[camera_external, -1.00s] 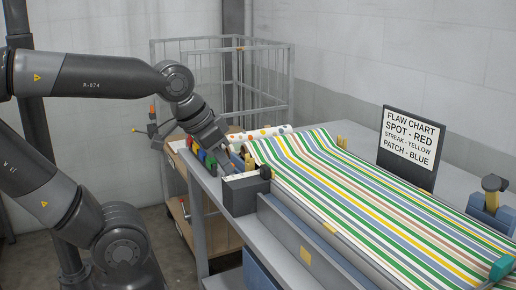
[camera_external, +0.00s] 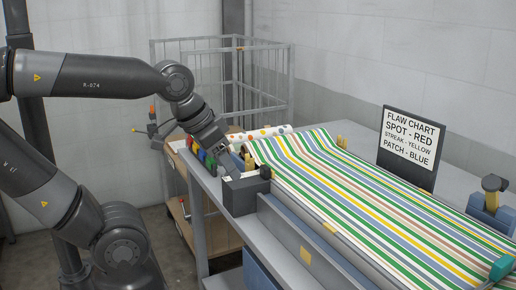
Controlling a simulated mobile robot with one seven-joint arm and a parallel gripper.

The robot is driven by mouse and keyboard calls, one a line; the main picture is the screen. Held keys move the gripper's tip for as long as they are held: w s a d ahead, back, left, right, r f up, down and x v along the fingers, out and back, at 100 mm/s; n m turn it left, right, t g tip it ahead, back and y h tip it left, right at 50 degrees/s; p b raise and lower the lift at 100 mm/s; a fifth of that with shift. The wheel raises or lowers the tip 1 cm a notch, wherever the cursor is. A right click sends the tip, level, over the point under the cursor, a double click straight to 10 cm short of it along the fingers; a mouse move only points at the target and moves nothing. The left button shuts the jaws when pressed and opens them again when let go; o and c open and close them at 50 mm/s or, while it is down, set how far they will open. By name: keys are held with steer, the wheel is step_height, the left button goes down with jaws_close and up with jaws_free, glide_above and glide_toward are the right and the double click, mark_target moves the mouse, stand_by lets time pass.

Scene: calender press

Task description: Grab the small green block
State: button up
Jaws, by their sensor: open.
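A small green block (camera_external: 211,165) stands at the near right end of a row of coloured pieces on the left end of the grey table. My gripper (camera_external: 229,150) points down and to the right, just above and right of the green block. It is open, and I see nothing between its fingers. The fingertips are small and dark against the things behind, so their exact gap to the block is hard to tell.
A dark grey box (camera_external: 245,194) stands on the table near the row. Striped cloth (camera_external: 350,195) covers most of the table to the right. A flaw chart sign (camera_external: 408,145) stands behind it. A teal piece (camera_external: 502,268) lies at the far right edge. A wire cage (camera_external: 270,80) stands behind.

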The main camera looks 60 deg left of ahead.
steer(key=m+g, duration=0.6)
steer(key=m, duration=3)
glide_above(208, 152)
step_height(208, 152, down, 4)
step_height(208, 152, down, 10)
steer(key=shift+f, duration=0.15)
steer(key=shift+d, duration=0.1)
